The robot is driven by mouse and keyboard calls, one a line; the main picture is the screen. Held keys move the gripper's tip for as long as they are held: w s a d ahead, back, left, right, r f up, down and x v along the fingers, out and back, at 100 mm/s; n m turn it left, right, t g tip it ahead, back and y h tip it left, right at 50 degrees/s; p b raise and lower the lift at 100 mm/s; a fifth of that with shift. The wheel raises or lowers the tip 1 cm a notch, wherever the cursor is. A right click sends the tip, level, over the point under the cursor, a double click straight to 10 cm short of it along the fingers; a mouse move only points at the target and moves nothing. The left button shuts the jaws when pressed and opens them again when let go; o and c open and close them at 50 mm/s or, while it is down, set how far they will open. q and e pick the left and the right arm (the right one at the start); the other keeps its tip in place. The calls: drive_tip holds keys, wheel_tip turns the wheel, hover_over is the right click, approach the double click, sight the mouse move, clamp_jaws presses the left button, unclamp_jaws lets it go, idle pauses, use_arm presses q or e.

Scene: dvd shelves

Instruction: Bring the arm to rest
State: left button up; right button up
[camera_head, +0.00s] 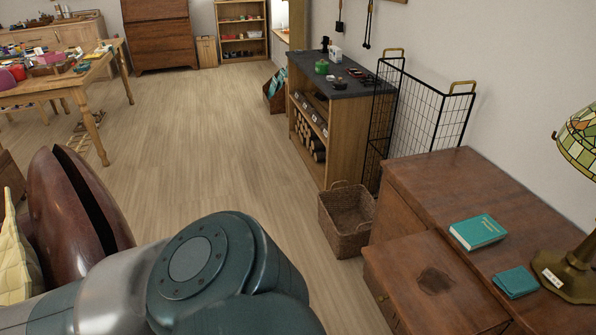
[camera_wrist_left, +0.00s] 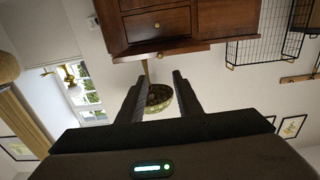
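My left arm (camera_head: 215,270) crosses the bottom of the head view, with its rounded joint in front. My left gripper (camera_wrist_left: 155,84) shows in the left wrist view with its two fingers apart and nothing between them. The room looks upside down there. Beyond the fingers are the stained-glass lamp (camera_wrist_left: 160,97) and the wooden cabinet (camera_wrist_left: 160,27), with a gap to them. The left gripper is outside the head view. My right arm and right gripper are in neither view.
A wooden desk (camera_head: 435,200) at right holds two teal books (camera_head: 478,232) and a lamp (camera_head: 580,150). A wicker basket (camera_head: 346,218) and a black wire rack (camera_head: 425,115) stand behind it. The middle floor (camera_head: 200,140) is clear.

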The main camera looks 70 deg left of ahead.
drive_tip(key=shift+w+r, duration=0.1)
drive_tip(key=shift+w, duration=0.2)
use_arm(q)
drive_tip(key=shift+f, duration=0.1)
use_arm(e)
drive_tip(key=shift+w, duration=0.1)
